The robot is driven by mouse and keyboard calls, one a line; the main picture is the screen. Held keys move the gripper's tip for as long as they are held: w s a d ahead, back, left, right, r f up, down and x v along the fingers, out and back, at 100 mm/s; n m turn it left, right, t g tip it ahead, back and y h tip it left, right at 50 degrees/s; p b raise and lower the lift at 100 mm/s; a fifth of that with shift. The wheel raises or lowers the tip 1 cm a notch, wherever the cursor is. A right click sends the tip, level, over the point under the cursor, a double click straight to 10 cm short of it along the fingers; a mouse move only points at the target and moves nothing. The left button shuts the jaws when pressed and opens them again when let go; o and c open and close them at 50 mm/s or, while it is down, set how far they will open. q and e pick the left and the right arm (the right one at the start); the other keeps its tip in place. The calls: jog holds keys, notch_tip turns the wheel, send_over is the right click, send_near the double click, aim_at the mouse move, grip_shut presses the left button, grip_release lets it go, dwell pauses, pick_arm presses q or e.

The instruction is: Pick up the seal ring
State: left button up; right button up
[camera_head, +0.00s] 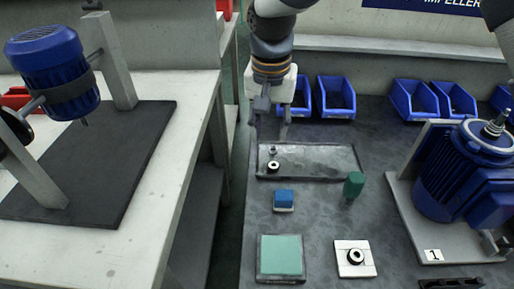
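A small dark ring with a pale centre (273,166) lies at the left end of the shallow grey tray (325,176). A small grey part (272,150) is just behind it. A second, black ring (356,257) sits on a white square plate (343,268) near the front. I cannot tell for sure which of the two is the seal ring. My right gripper (270,130) points down near the tray's back left corner, beyond the ring in the tray. Its fingers are apart with nothing visible between them. My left gripper is not in view.
A blue block (284,197), a green cylinder (355,185) and a green pad (280,256) stand near the tray. A blue motor (465,175) is on the right. Blue bins (336,96) line the back. A white bench (190,130) with another motor (55,65) is left.

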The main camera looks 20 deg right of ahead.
send_over(274, 165)
jog(key=s+a, duration=0.1)
jog(key=s, duration=0.1)
jog(key=f, duration=0.5)
jog(key=shift+w+a+f+b, duration=0.15)
jog(key=shift+w+f+b, duration=0.1)
jog(key=shift+f+b, duration=0.1)
jog(key=f, duration=0.2)
jog(key=w+f, duration=0.1)
jog(key=f, duration=0.1)
jog(key=d+f, duration=0.1)
jog(key=f, duration=0.1)
jog(key=shift+w+d+b, duration=0.1)
jog(key=shift+w+b, duration=0.1)
jog(key=shift+b, duration=0.15)
jog(key=shift+r, duration=0.15)
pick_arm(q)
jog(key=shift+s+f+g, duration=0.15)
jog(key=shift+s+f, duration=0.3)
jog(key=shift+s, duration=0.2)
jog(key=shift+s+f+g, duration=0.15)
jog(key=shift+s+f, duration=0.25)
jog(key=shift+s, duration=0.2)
pick_arm(e)
jog(key=c, duration=0.7)
